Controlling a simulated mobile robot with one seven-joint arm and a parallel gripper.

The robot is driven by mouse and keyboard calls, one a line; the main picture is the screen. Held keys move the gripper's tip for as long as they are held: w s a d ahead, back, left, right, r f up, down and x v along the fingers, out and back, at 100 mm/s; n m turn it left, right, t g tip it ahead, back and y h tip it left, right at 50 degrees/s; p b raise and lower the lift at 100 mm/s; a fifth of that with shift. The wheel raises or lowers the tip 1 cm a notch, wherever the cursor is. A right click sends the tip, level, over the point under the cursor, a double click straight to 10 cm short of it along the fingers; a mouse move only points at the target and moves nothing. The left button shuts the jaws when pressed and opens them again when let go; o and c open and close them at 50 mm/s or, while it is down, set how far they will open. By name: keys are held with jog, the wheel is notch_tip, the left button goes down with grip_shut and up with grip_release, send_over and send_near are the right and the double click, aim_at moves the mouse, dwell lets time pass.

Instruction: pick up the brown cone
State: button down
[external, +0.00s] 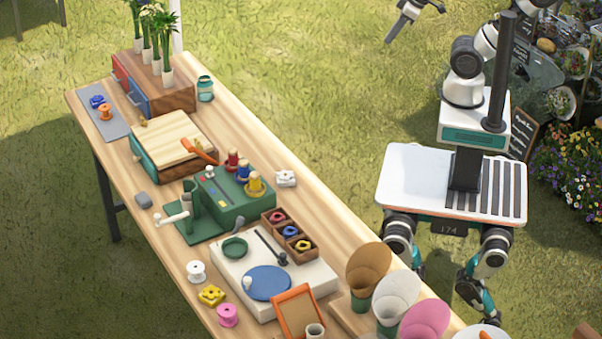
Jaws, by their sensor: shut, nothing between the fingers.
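The brown cone (369,263) stands upright with its wide mouth up at the right edge of the table, in a dark green holder (361,303). A white cone (397,290) and a pink cone (427,318) stand beside it in a row toward the bottom of the picture. My gripper (393,33) is shut and empty, in the air over the grass at the top of the picture. It is far from the cones and touches nothing.
The long wooden table (312,205) is crowded with a green block (226,197), a white board with a blue disc (268,283), an orange-framed tray (299,313) and several spools. Grass lies between the table and my base. Flower displays (566,165) stand at the right.

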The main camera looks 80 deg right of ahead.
jog(key=c, duration=1.7)
grip_release()
jog(key=shift+w, duration=0.1)
